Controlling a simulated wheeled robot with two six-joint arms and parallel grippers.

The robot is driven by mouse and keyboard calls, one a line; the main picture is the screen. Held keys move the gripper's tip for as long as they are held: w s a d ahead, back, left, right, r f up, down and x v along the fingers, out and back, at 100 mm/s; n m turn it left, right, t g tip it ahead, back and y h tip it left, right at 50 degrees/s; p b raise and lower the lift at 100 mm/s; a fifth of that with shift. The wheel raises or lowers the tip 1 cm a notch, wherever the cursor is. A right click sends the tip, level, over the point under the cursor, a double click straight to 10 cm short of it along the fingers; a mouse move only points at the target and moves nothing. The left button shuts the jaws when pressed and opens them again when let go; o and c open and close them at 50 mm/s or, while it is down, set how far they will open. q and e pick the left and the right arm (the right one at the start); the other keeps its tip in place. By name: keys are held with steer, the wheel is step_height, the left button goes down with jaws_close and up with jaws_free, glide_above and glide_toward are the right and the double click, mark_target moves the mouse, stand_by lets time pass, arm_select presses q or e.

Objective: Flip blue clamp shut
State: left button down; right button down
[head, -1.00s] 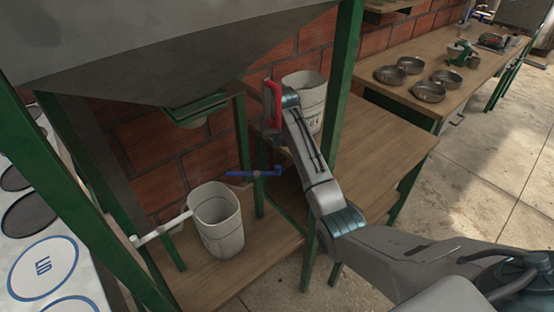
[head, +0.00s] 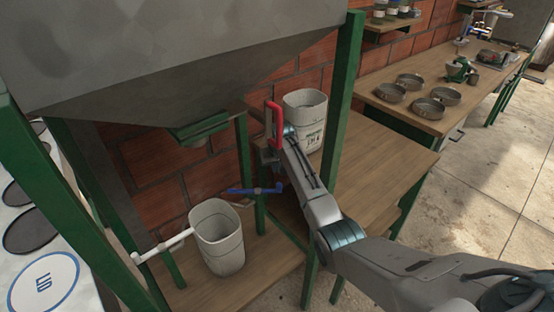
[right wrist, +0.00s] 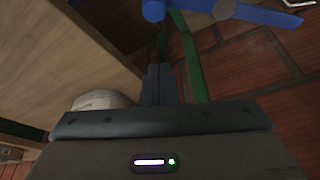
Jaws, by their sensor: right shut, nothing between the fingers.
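The blue clamp (head: 255,190) is a long thin bar with a round hub, below and to the right of the hopper's outlet. In the head view it lies roughly level, with its right part by a green post. In the right wrist view the blue clamp (right wrist: 230,12) crosses the top edge and is partly cut off. My right gripper (head: 268,162) is close above the clamp's right end in the head view. In the right wrist view its fingers (right wrist: 160,84) are together and empty, apart from the clamp. My left gripper is out of view.
The grey hopper (head: 190,70) hangs above. A white bucket (head: 218,238) stands on the low wooden shelf, and another white bucket (head: 305,115) stands behind my arm. A green post (head: 340,100) rises close to the arm. Metal pans (head: 411,80) sit on the far table.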

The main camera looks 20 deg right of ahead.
steer(key=s+p, duration=0.1)
steer(key=s+f, duration=0.1)
steer(key=s+f+p, duration=0.1)
steer(key=shift+s+a+f+p, duration=0.1)
steer(key=shift+a+f+p, duration=0.05)
steer(key=shift+a+p, duration=0.2)
stand_by(0.5)
